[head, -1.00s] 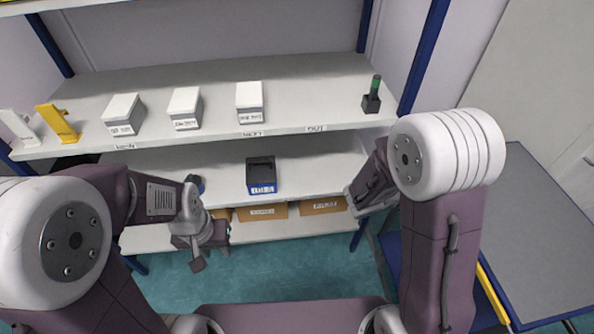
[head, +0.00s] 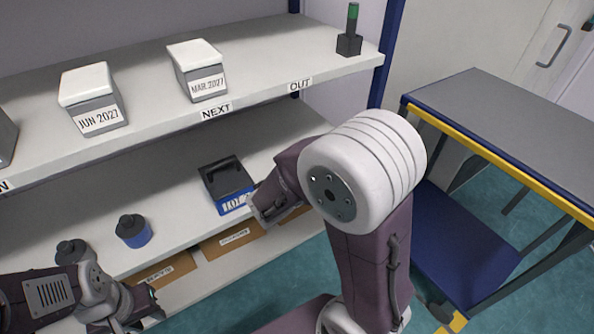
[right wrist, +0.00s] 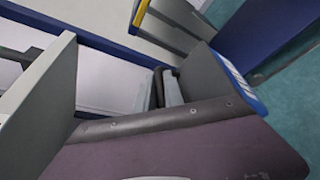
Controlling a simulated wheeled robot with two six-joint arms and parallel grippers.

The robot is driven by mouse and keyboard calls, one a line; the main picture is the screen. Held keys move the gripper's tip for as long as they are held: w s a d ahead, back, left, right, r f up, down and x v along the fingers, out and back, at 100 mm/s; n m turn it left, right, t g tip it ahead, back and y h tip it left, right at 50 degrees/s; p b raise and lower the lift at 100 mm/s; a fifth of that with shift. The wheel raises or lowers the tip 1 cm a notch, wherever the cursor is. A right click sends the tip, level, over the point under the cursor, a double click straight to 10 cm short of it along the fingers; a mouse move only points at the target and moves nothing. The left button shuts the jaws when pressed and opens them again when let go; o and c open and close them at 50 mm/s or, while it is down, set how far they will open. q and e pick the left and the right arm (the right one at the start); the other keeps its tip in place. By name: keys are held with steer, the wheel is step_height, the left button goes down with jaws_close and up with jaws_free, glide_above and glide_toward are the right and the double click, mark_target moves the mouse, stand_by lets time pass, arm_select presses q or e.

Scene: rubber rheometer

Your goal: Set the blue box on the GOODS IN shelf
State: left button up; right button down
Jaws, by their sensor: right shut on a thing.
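The blue box (head: 225,186), dark grey above with a blue, white-lettered front, is at the middle shelf (head: 178,196). I cannot tell whether its base touches the shelf. My right gripper (head: 258,208) is at the box's right side in the head view, its fingertips mostly hidden. In the right wrist view the box's grey wall and blue edge (right wrist: 238,82) show close up, and the right gripper (right wrist: 168,88) is shut on it. My left gripper (head: 145,308) is at the lower left, apart from the box; its jaw state is unclear. No GOODS IN label is readable.
The upper shelf holds dated boxes (head: 93,100) and a green-topped device (head: 349,35) above NEXT and OUT labels. Dark jars with blue bands (head: 134,232) stand left of the box. Brown cartons (head: 232,243) lie below. A yellow-edged cart (head: 510,130) stands right.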

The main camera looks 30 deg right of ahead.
steer(key=w+f+b, duration=0.1)
steer(key=w+b, duration=0.1)
steer(key=w, duration=0.7)
steer(key=w+a+f+b, duration=0.1)
steer(key=w+f+b, duration=0.1)
steer(key=w, duration=0.7)
steer(key=shift+a+f, duration=0.2)
steer(key=shift+f, duration=0.1)
steer(key=c, duration=1.4)
jaws_free()
steer(key=shift+c, duration=0.2)
steer(key=p+v, duration=0.3)
steer(key=v, duration=0.9)
